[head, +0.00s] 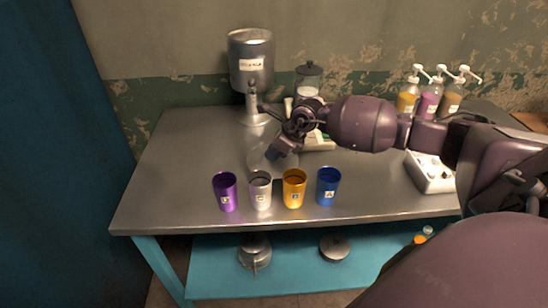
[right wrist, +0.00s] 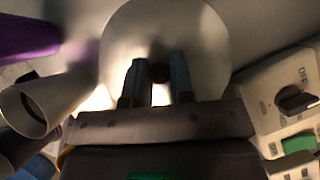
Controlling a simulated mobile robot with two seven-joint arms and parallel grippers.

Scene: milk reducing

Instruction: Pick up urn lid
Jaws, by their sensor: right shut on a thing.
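The urn lid is a round, shiny metal disc (right wrist: 200,35) with a small dark knob (right wrist: 160,73). In the head view the lid (head: 262,158) shows in part behind the cups, over the table's middle; I cannot tell whether it touches the table. My right gripper (head: 279,148) is above it, and in the right wrist view its two fingers (right wrist: 157,78) are shut on the knob. My left gripper is not in view.
Purple (head: 225,192), silver (head: 260,192), orange (head: 294,188) and blue (head: 327,187) cups line the front. A jar with a dark lid (head: 308,80), pump bottles (head: 430,103) and a white switch box (head: 431,174) stand farther back or right. The table's left (head: 180,165) is clear.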

